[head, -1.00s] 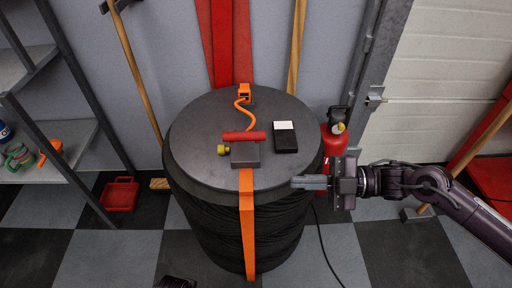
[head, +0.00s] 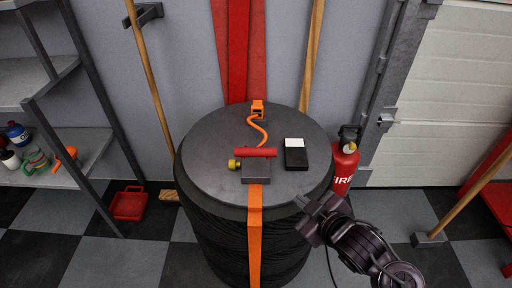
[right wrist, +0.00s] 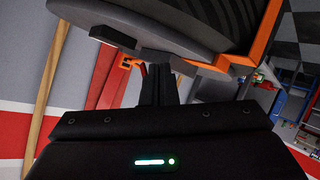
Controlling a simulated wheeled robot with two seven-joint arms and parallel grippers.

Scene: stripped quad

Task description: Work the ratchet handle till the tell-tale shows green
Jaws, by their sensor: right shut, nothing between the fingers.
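The ratchet has a red handle (head: 256,152) lying crosswise over a grey block (head: 256,172), with a yellow knob (head: 234,164) at its left end. It sits on the round dark lid (head: 205,150) of a drum-like stack. An orange strap (head: 255,235) runs down the front from it. A black box with a white panel (head: 295,153) lies right of the handle; I see no green on it. My right gripper (head: 303,203) is shut and empty at the lid's front right edge, apart from the handle. Its fingers show in the right wrist view (right wrist: 158,85). My left gripper is out of view.
A red fire extinguisher (head: 344,165) stands right of the drum, close to my right arm. A grey shelf (head: 75,150) is at the left, with a red case (head: 129,204) on the floor. Wooden poles lean on the back wall.

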